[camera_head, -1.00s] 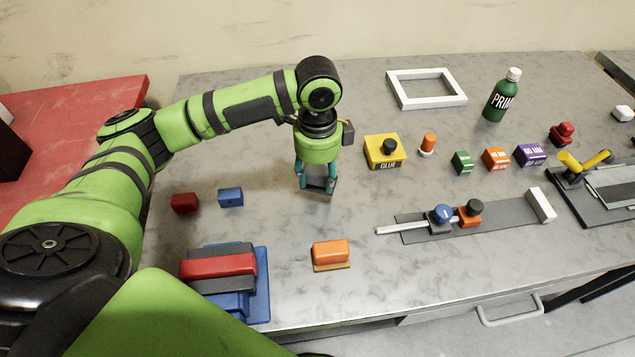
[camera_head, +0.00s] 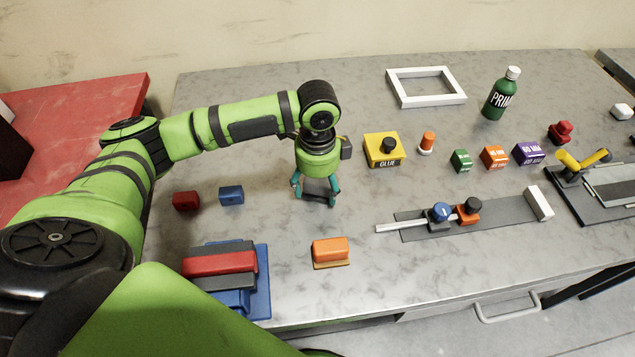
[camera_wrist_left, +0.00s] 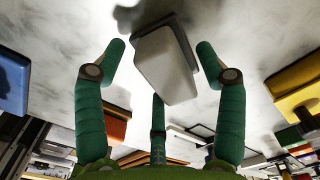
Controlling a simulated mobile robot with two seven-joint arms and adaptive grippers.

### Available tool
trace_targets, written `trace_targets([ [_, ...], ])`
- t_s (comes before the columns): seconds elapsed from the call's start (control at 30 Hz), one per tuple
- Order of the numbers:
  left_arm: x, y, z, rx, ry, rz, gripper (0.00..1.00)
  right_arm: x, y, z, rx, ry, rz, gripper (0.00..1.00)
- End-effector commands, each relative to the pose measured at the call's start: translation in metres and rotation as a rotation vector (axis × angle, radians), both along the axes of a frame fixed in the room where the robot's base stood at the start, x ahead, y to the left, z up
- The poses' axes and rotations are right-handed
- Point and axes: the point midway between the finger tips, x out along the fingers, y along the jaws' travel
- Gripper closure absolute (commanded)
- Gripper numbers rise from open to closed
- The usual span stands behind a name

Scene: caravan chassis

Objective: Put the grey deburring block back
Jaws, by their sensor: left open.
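The grey deburring block (camera_head: 318,187) is on the grey worktop, partly hidden under my left gripper (camera_head: 316,198) in the head view. In the left wrist view the block (camera_wrist_left: 163,62) shows a pale grey body on a darker base, between my two spread teal fingers. The left gripper is open, with a gap visible between each fingertip and the block. My right gripper is not in view.
A red block (camera_head: 186,200) and a blue block (camera_head: 231,195) lie to the left. An orange block (camera_head: 330,251) and a stacked blue, grey and red fixture (camera_head: 262,280) are nearer. A yellow glue box (camera_head: 384,150) stands to the right. A grey rail plate (camera_head: 500,213) lies further right.

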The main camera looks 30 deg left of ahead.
Motion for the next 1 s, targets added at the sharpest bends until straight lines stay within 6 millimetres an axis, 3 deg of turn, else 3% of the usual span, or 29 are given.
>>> trace_targets([
  [0.27,0.001,0.000,0.019,-0.001,-0.004,0.000,0.29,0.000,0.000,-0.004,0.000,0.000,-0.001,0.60],
  [0.7,0.001,-0.001,0.107,-0.002,-0.005,0.001,0.29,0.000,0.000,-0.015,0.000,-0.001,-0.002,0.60],
  [1.0,0.000,0.000,0.124,0.000,0.000,0.000,0.29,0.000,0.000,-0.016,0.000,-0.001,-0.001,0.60],
])
